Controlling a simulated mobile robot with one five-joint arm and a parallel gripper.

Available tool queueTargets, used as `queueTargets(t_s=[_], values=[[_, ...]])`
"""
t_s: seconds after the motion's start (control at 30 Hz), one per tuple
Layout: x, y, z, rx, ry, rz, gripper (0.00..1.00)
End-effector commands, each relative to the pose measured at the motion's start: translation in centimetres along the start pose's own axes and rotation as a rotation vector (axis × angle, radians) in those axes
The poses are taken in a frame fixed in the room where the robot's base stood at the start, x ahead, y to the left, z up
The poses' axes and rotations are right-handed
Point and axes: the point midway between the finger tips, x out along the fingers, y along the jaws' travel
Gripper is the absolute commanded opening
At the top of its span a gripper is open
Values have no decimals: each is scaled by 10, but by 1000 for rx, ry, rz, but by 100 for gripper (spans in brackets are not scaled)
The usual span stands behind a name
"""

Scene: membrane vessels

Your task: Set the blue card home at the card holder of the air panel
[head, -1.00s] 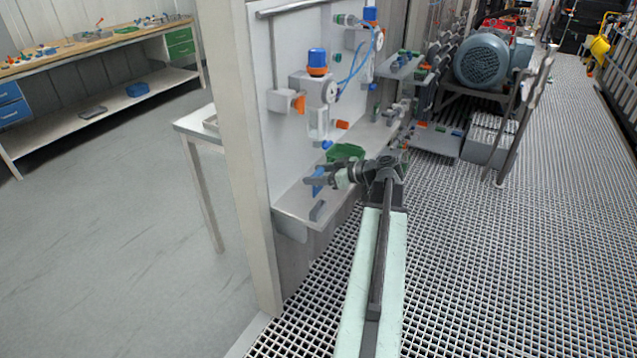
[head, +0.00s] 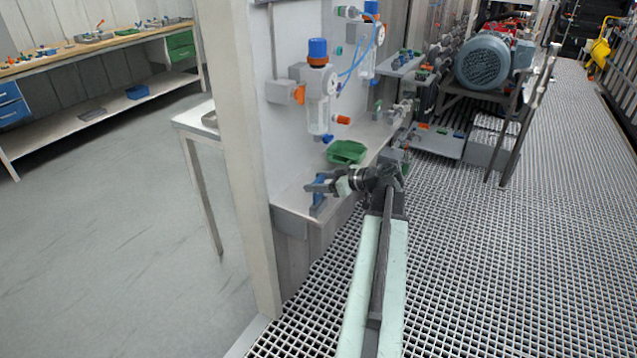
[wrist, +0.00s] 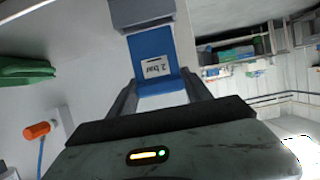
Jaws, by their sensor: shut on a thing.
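The blue card (wrist: 153,58) carries a white label reading "2 bar" in the wrist view. My gripper (wrist: 160,92) is shut on it, one finger on each side. The card's far end meets a grey block, the card holder (wrist: 140,14); how deep it sits in the slot I cannot tell. In the head view my gripper (head: 318,185) is over the front end of the panel's shelf.
The air panel's shelf (head: 290,198) carries a green tray (head: 346,152) behind my gripper. A regulator with a blue cap (head: 318,50) and a clear bowl is mounted above. A pale post (head: 245,150) stands left of the shelf.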

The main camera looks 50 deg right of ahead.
Motion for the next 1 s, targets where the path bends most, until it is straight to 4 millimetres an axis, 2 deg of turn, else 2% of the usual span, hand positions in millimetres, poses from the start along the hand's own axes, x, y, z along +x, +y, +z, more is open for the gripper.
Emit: queueTargets(t_s=[0.03, 0.5, 1.0], values=[[3, 0, 7, 0, 0, 0, 19], [14, 0, 34, 0, 0, 1, 19], [14, 1, 36, 1, 0, 2, 19]])
